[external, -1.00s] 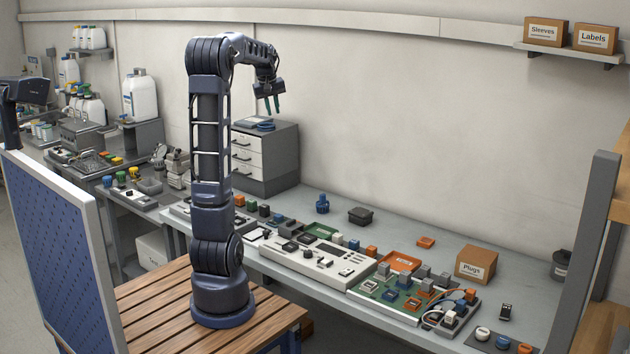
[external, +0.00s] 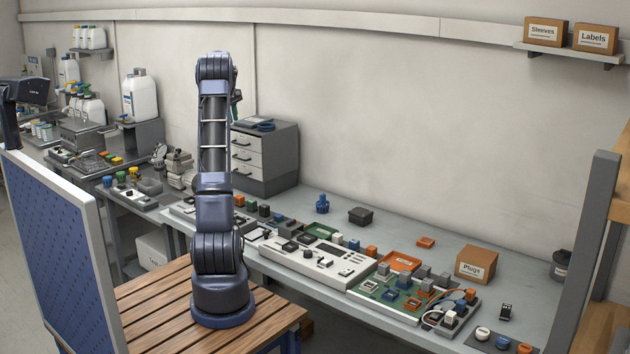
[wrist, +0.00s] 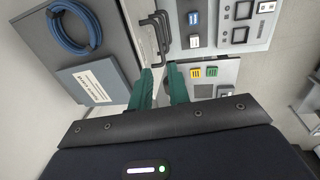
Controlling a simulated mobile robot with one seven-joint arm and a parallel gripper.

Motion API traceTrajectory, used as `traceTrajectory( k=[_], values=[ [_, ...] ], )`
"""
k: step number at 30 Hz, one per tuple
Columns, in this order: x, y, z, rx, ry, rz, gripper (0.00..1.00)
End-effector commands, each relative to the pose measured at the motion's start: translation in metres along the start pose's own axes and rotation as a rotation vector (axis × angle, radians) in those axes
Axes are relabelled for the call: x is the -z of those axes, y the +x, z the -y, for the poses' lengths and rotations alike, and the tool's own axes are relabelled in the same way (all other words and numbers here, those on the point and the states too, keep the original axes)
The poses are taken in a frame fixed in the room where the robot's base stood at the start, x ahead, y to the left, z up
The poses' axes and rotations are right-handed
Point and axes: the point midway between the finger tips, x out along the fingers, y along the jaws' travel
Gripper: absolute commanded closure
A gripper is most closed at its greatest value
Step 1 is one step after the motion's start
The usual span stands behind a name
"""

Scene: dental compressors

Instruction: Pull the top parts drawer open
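The grey drawer cabinet (external: 282,150) stands at the back left of the bench with several white drawers, all looking closed. The top parts drawer (external: 250,143) has a dark bar handle on its front. In the wrist view, dark drawer handles (wrist: 152,48) show just beyond my fingertips, and the cabinet top (wrist: 122,50) is at left. My gripper (wrist: 161,70) has two teal fingers, parted with nothing between them. They point towards the handles, apparently short of them. In the external view my gripper (external: 237,100) is mostly hidden behind my arm, near the cabinet's upper left edge.
A blue cable coil (wrist: 75,28) and a labelled grey booklet (wrist: 92,82) lie on the cabinet top. Panels with switches (wrist: 225,20) lie below the drawer fronts. The bench holds many small parts and a white control unit (external: 318,260). The wall is close behind.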

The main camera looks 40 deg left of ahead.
Motion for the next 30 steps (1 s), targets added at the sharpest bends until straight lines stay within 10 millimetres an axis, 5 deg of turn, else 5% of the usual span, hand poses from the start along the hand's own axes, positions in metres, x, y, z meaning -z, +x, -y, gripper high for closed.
traceTrajectory(
  k=[18,30],
  values=[
    [0.0,0.089,0.001,0.002,0.001,0.001,0.82],
    [-0.001,0.105,0.0,0.001,0.002,0.0,0.82]
  ],
)
